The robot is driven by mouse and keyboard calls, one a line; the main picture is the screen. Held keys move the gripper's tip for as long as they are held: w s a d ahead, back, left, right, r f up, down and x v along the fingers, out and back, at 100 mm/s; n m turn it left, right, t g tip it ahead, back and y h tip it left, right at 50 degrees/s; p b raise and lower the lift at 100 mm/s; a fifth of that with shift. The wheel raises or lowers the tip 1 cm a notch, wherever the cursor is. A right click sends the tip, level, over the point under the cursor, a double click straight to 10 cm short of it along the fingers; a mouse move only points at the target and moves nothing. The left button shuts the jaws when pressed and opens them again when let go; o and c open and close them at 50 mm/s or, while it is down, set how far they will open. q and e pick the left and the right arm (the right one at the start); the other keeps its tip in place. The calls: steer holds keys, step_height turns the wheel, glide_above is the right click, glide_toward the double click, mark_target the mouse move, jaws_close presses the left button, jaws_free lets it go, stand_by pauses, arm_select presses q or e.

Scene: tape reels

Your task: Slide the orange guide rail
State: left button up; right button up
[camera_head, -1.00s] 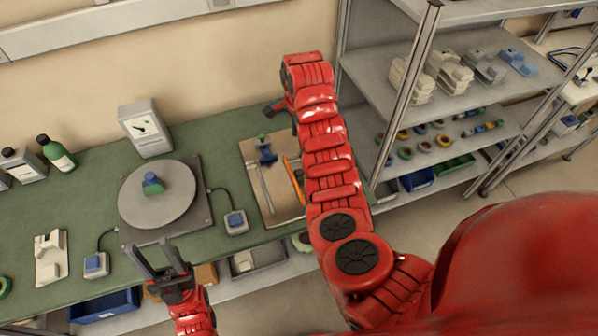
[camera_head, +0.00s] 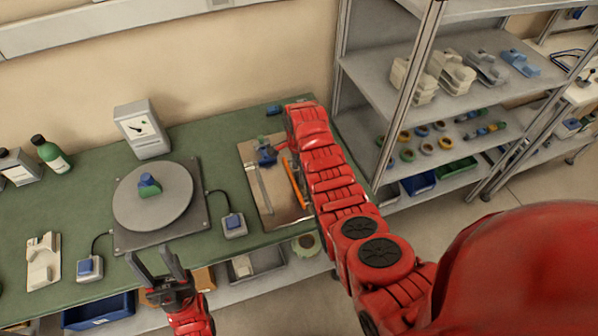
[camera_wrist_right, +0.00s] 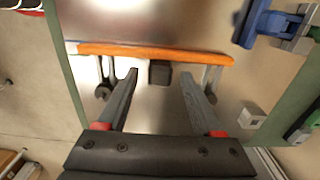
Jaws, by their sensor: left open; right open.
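The orange guide rail (camera_head: 294,183) is a thin bar on a metal plate (camera_head: 262,208) at the right end of the green bench. In the right wrist view the rail (camera_wrist_right: 155,54) runs across the upper part, with a dark block below its middle. My right gripper (camera_wrist_right: 158,78) is open, its two fingers pointing at the rail with nothing between them that I can see held. In the head view my right arm hides part of the rail and the gripper's fingertips. My left gripper (camera_head: 158,258) is open and empty at the bench's front edge, below the turntable.
A round grey turntable (camera_head: 152,212) carries a blue-green piece. Button boxes (camera_head: 233,225) stand beside it. A blue clamp-like part (camera_head: 266,155) stands at the plate's back and also shows in the right wrist view (camera_wrist_right: 262,25). A metal shelf (camera_head: 450,75) stands right of the bench.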

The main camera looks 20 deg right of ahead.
steer(key=shift+f, duration=0.9)
jaws_close()
stand_by(0.9)
